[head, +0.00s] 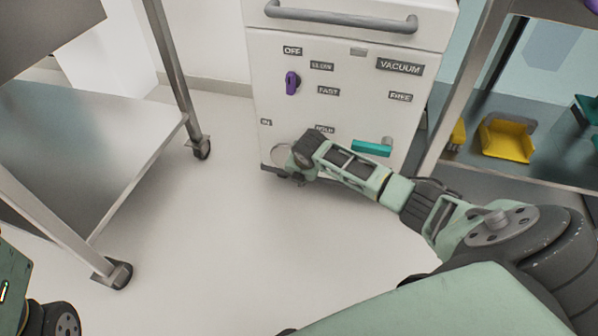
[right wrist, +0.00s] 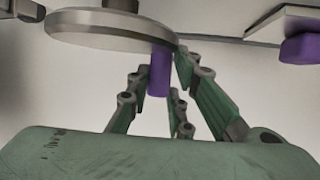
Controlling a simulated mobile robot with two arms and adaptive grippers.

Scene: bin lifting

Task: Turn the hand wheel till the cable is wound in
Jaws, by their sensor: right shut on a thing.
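The cable is not visible. My left gripper is out of view.
The white cabinet (head: 345,60) bears a purple knob (head: 292,83), a teal lever (head: 372,148) and a grey bar handle (head: 340,17). A metal cart (head: 100,130) stands left. A shelf with a yellow bin (head: 507,140) stands right. The floor between is clear.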

